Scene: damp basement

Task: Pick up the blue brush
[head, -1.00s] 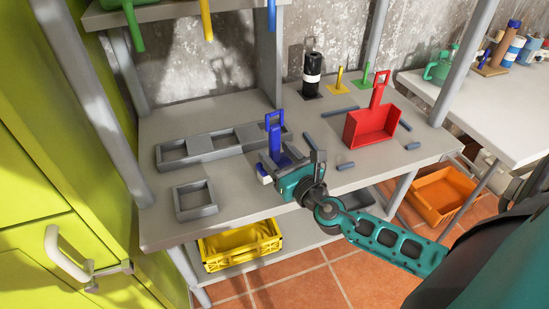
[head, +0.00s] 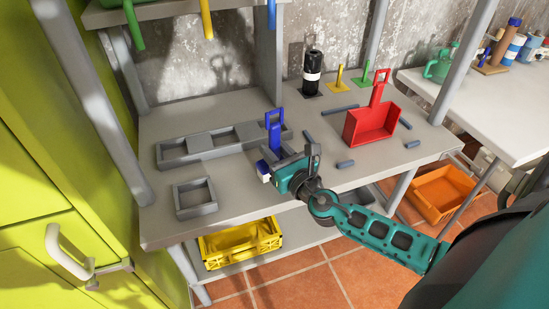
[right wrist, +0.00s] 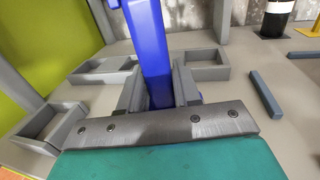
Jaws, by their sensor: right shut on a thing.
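The blue brush (head: 275,133) stands upright, its looped handle up, over the front middle of the grey workbench (head: 240,205). A small white part (head: 263,169) shows at its lower end. My right gripper (head: 281,160) is shut on the brush and hides much of its lower part. In the right wrist view the blue handle (right wrist: 150,45) rises between the two grey fingers (right wrist: 158,90), one on each side. I cannot tell how far the brush's base is from the bench top. My left gripper is not in view.
A grey divided tray (head: 205,155) and a small square tray (head: 182,200) lie left of the brush. A red dustpan (head: 368,126), grey-blue bars (head: 345,164) and a black bottle (head: 313,85) are right. A yellow crate (head: 240,252) sits on the lower shelf.

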